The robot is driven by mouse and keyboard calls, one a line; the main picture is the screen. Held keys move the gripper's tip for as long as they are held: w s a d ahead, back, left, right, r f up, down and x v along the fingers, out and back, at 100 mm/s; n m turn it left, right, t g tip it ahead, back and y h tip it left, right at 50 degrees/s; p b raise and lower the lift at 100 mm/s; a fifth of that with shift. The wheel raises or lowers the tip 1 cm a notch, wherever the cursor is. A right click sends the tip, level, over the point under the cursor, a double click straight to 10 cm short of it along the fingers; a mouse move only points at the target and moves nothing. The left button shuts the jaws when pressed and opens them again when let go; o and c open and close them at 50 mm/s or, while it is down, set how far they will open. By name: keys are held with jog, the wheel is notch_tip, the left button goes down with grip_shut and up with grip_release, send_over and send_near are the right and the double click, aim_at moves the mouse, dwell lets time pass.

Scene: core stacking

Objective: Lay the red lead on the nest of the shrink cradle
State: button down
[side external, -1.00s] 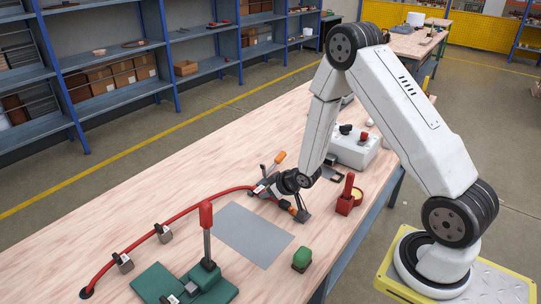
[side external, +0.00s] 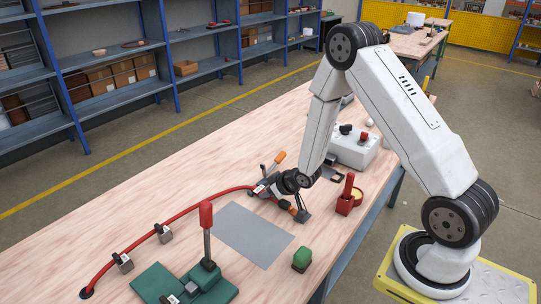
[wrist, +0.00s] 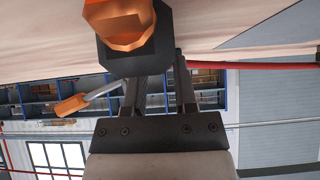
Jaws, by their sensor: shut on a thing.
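The red lead (side external: 185,213) runs from a hole at the table's lower left through two metal clips to my gripper (side external: 266,189). It also shows at right in the wrist view (wrist: 255,65), reaching one finger. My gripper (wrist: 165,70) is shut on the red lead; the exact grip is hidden. A dark block with an orange part (wrist: 122,22) hides the fingertips' far side. In the side view an orange handle (side external: 279,157) and a dark part with orange (side external: 300,213) stand close around my gripper. I cannot tell the cradle's nest apart there.
A grey mat (side external: 250,232) lies in front of my gripper. A green fixture with a red-handled lever (side external: 206,240) stands at the front. A green block (side external: 302,259), a red holder (side external: 347,200) and a grey control box (side external: 353,149) line the right side. The table's left-back area is clear.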

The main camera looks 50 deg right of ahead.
jog(key=shift+r, duration=0.4)
jog(key=shift+r, duration=1.15)
jog(key=shift+r, duration=0.6)
notch_tip(320, 180, up, 9)
jog(key=d, duration=2.2)
notch_tip(320, 180, down, 5)
jog(key=shift+f, duration=0.1)
jog(key=shift+f, duration=0.15)
